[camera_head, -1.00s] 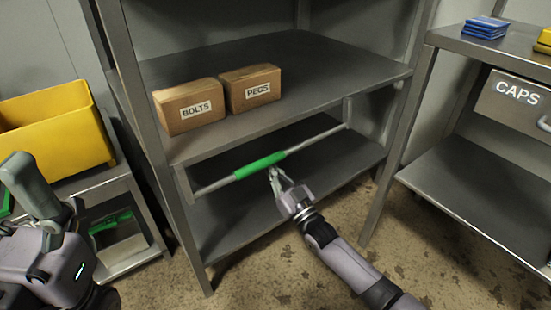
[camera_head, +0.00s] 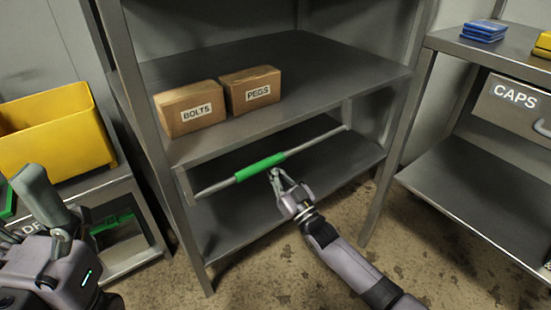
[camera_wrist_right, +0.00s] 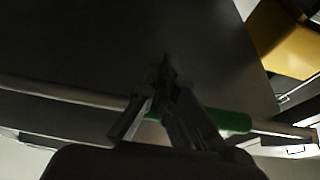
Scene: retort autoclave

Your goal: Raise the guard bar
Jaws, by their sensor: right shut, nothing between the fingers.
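The guard bar (camera_head: 215,187) is a thin grey bar across the front of the shelf unit's lower opening, with a green grip (camera_head: 260,167) at its middle. Side arms hold it at both ends, below the middle shelf board. My right gripper (camera_head: 274,172) is shut and empty, its tips just below the green grip. In the right wrist view the fingers (camera_wrist_right: 166,68) cross in front of the bar, and the green grip (camera_wrist_right: 228,121) shows behind them. I cannot tell whether they touch it. My left gripper (camera_head: 38,195) is at the left edge, its fingertips unclear.
Boxes labelled BOLTS (camera_head: 190,108) and PEGS (camera_head: 250,90) sit on the middle shelf (camera_head: 320,88). A yellow bin (camera_head: 55,140) stands at left. A bench with a CAPS drawer (camera_head: 515,100) stands at right. The lower shelf board (camera_head: 330,180) looks bare.

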